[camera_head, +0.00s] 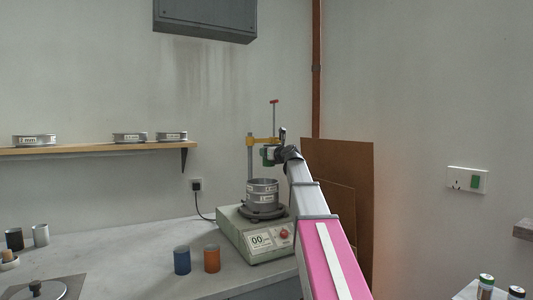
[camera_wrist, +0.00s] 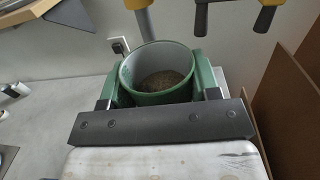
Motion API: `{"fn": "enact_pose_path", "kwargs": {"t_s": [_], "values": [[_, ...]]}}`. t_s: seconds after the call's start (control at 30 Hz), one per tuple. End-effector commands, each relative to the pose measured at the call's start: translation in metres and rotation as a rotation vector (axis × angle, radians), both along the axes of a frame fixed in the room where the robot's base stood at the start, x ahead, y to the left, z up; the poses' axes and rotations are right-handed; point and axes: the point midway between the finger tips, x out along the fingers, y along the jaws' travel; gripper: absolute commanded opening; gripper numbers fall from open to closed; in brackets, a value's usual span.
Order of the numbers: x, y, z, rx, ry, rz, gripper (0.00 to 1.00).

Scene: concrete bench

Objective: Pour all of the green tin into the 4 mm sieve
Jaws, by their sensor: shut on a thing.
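My gripper (camera_head: 276,153) is shut on the green tin (camera_wrist: 163,98), with one finger on each side. In the wrist view, brown granular material lies inside the tin, well below the rim. In the head view, the tin (camera_head: 267,156) is small and partly hidden by my gripper; its exact tilt is hard to tell. It is above a stack of round metal sieves (camera_head: 262,190) with white labels, apart from it. The labels are too small to read surely, so I cannot tell which is the 4 mm sieve. The sieves do not show clearly in the wrist view.
The stack stands on a shaker (camera_head: 257,240) with a post and yellow clamp bar (camera_head: 262,141) close to my gripper. A blue tin (camera_head: 182,260) and an orange tin (camera_head: 212,258) stand left of it. More sieves (camera_head: 34,140) sit on the wall shelf (camera_head: 90,149). Brown boards (camera_head: 345,165) lean behind.

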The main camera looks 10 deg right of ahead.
Motion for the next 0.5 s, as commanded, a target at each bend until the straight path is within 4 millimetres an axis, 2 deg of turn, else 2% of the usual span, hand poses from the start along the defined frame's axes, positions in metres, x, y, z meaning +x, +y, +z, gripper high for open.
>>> {"fn": "enact_pose_path", "kwargs": {"t_s": [0.5], "values": [[0.001,-0.003,-0.021,-0.129,-0.051,-0.001,0.25]]}}
